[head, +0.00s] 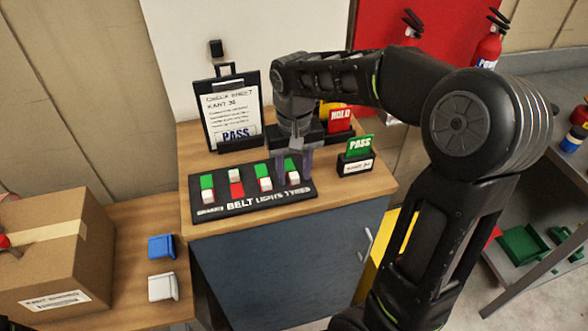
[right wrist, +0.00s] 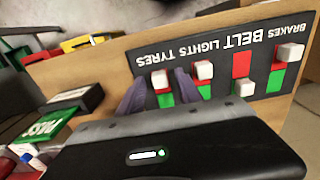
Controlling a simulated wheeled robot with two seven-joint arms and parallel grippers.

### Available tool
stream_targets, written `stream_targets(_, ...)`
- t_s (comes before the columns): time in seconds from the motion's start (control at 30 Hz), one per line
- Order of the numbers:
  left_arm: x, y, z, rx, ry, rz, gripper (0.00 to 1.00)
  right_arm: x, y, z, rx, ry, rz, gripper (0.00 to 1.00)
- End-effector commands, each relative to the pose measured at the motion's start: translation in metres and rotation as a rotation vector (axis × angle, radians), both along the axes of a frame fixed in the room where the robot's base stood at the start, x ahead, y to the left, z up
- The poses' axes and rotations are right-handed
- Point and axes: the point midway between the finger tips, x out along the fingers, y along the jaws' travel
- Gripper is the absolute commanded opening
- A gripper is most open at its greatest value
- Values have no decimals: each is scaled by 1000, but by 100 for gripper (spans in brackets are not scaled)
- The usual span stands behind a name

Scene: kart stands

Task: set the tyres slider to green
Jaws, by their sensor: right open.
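A black panel (head: 225,208) with several sliders lies on the wooden cabinet top. The tyres slider is the rightmost; its white knob (head: 294,179) sits at the near end by the lettering, with green showing at the far end. In the right wrist view, seen upside down, the tyres knob (right wrist: 160,79) is at the label end and bare green (right wrist: 165,100) lies on the gripper's side. My right gripper (head: 294,160) is open above the far part of this slider. Its fingers (right wrist: 158,92) appear on either side of the slot; contact cannot be told. My left gripper is out of view.
A check sheet stand (head: 232,115) stands behind the panel. A green PASS card (head: 360,145) stands right of the gripper. A cardboard box (head: 50,250) is at left.

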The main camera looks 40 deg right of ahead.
Motion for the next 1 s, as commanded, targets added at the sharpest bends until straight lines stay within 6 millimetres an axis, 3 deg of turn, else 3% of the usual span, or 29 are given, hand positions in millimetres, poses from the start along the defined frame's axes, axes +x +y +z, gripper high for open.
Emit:
stream_targets(0.1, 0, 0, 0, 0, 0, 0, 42, 0, 0, 0, 0, 0, 0, 41)
stream_targets(0.6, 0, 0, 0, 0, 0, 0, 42, 0, 0, 1, 0, 0, 0, 0)
stream_targets(1.0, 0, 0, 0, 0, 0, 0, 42, 0, 0, 1, 0, 0, 0, 0)
